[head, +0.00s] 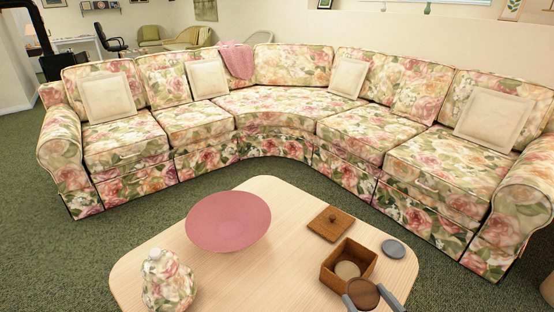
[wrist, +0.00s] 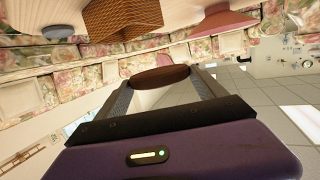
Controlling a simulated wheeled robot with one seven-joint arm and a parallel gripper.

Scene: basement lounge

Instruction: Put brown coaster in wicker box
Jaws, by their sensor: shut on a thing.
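My gripper (head: 366,291) is shut on the brown coaster (head: 362,293), a dark round disc held between its two fingertips. The coaster also shows between the fingers in the wrist view (wrist: 160,77). The wicker box (head: 331,281) is a square, open brown box on the table, with a light beige disc (head: 347,269) inside. The coaster is at the box's near right corner in the head view; its height above the table is hard to tell. The box also shows in the wrist view (wrist: 122,18), beyond the coaster.
A square brown lid (head: 331,223) with a knob lies behind the box. A grey disc (head: 393,249) lies to its right. A pink bowl (head: 228,220) and a floral jar (head: 168,283) stand left on the pale table (head: 265,287). A floral sofa (head: 280,101) curves behind.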

